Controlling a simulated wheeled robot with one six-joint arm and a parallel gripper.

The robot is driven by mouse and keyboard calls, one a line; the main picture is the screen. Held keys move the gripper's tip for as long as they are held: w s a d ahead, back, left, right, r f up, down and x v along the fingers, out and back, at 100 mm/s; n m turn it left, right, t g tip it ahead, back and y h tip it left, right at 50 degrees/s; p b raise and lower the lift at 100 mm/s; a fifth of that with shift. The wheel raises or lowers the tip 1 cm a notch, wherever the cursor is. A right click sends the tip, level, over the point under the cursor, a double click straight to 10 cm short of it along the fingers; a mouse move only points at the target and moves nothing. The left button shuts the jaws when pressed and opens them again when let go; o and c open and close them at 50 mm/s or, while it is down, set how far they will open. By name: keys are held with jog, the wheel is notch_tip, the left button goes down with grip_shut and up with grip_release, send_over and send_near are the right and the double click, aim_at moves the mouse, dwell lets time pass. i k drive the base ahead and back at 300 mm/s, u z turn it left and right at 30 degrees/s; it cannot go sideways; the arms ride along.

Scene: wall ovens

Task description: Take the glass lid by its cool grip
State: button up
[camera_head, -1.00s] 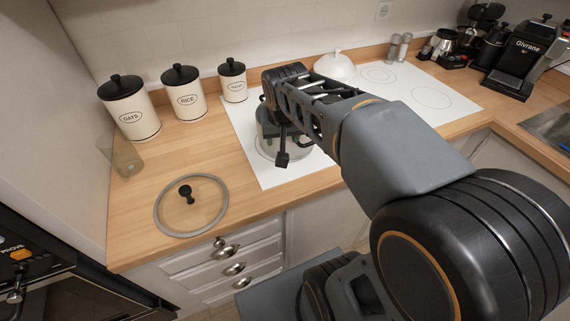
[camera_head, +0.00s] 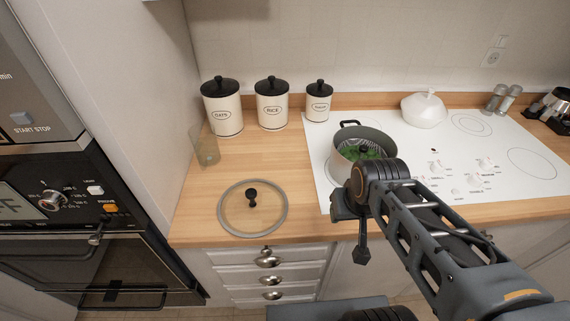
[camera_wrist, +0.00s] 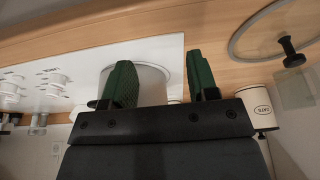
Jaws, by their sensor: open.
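The glass lid (camera_head: 236,212) lies flat on the wooden counter in the head view, with a metal rim and an upright black knob (camera_head: 252,194) at its middle. In the wrist view the lid's rim (camera_wrist: 233,42) and its black knob (camera_wrist: 290,48) show at the upper right, partly cut off. My gripper (camera_wrist: 160,80) is open, its two green fingers apart with nothing held between them. It is clear of the lid, which lies to its right in the wrist view. In the head view the fingers are hidden behind my wrist.
A pot (camera_head: 372,137) with green food stands on the white hob (camera_head: 322,165), partly behind my arm. A clear glass (camera_head: 206,149) stands behind the lid. Canisters labelled OATS (camera_head: 222,108) and RICE (camera_head: 272,105) line the wall. An oven (camera_head: 120,245) is at the left.

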aim_at(251, 208)
jog(key=k, duration=1)
jog(key=u, duration=1.7)
jog(key=i, duration=0.95)
jog(key=z, duration=1.3)
